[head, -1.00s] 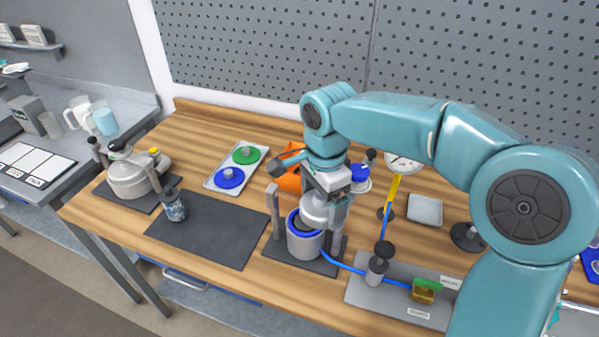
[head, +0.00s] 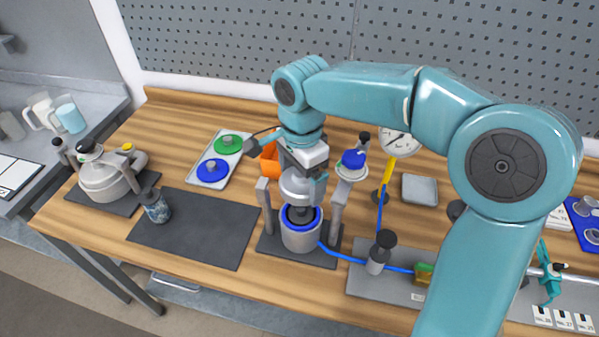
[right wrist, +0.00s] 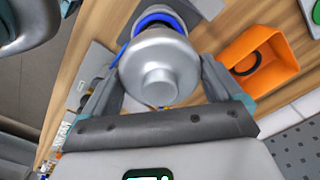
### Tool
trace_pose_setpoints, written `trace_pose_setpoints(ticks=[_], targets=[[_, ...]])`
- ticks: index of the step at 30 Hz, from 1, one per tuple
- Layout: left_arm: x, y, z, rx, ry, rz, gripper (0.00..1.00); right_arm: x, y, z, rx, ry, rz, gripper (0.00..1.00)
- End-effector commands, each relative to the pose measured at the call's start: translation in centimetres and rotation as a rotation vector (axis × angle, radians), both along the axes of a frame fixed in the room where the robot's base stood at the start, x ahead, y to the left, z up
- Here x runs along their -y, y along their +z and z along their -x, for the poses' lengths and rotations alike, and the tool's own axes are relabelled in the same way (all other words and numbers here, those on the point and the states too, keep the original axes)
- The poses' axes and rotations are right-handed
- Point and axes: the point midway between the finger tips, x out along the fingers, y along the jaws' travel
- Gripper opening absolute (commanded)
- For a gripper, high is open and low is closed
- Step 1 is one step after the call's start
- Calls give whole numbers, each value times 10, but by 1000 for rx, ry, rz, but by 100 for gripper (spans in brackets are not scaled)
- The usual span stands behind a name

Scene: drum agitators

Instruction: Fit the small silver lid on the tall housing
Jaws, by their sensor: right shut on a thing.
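The silver lid (head: 296,188) is a small dome, held in my right gripper (head: 303,180) above the tall housing. The tall housing (head: 301,238) is a grey cylinder with a blue rim, upright on a dark mat between two grey posts. A dark part shows in its opening, and a gap separates lid from rim in the head view. In the right wrist view the lid (right wrist: 160,70) sits between the fingers and hides most of the housing's blue rim (right wrist: 160,18). My left gripper is not in view.
Grey posts (head: 265,205) flank the housing closely. A blue hose (head: 345,258) leads right to a grey plate. An orange bin (head: 270,160) and a tray with green and blue lids (head: 212,183) lie behind.

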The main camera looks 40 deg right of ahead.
Motion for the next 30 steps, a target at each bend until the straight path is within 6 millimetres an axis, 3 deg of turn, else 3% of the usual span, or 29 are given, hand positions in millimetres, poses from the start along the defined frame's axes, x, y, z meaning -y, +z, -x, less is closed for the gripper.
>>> trace_pose_setpoints(ticks=[15,30], targets=[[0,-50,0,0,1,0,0,1,-60,-4,1,0,0,38],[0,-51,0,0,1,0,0,1,-62,-5,2,-1,0,38]])
